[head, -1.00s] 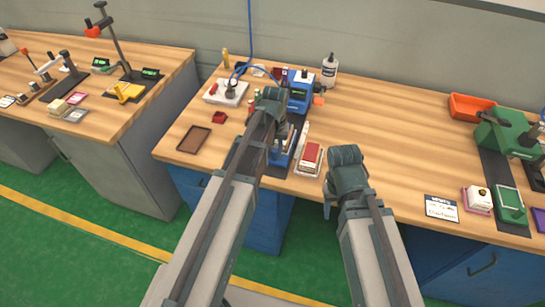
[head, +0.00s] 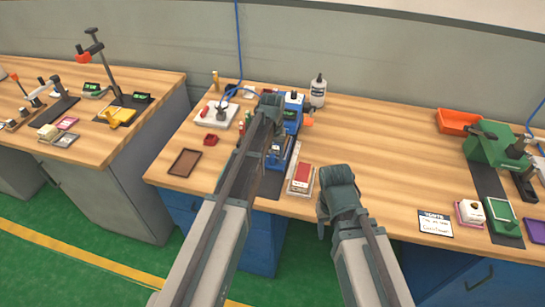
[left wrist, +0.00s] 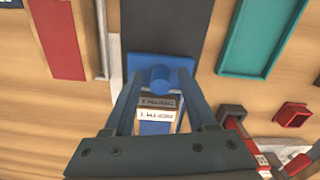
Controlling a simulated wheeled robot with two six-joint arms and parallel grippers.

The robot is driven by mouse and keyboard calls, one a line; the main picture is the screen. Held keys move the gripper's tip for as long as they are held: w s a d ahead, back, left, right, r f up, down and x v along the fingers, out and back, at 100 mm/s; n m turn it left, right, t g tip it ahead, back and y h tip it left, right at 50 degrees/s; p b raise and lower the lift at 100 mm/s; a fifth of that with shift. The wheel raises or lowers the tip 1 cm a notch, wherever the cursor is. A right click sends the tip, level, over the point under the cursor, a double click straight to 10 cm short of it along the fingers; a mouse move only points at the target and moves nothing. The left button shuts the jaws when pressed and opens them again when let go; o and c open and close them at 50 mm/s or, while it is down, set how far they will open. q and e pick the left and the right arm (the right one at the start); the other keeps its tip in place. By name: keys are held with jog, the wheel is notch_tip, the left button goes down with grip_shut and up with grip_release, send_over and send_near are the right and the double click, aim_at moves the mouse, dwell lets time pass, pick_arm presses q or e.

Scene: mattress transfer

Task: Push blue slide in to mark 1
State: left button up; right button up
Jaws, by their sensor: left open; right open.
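The blue slide (left wrist: 143,63) is a flat blue block with a round knob on a dark strip in the left wrist view. My left gripper (left wrist: 159,82) is open, its fingers on either side of the knob; I cannot tell whether they touch it. Two small white labels (left wrist: 155,113) with dark print show between the fingers, one beginning with a 1. In the head view my left gripper (head: 268,108) is over the blue fixture (head: 292,114) and hides much of it. My right gripper (head: 322,218) is open and empty near the table's front edge, its fingers mostly hidden.
A red-topped box (head: 302,175) lies right of the fixture. A brown tray (head: 185,162) and small red block (head: 210,139) lie to its left. A white bottle (head: 318,92) stands behind. The table's middle right is clear, up to a green machine (head: 497,145).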

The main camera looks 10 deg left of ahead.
pick_arm(q)
jog(key=shift+r, duration=0.1)
notch_tip(320, 180, up, 14)
jog(key=p, duration=1.3)
jog(key=shift+f+p, duration=0.2)
jog(key=shift+p, duration=0.2)
jog(key=s+d+m, duration=0.2)
jog(key=s+d, duration=0.3)
jog(key=s, duration=0.7)
jog(key=s+d+m+y, duration=0.1)
jog(key=s+d+m, duration=0.2)
jog(key=s, duration=0.9)
jog(key=shift+s+d+m, duration=0.3)
jog(key=shift+s+d, duration=0.1)
jog(key=shift+d, duration=0.65)
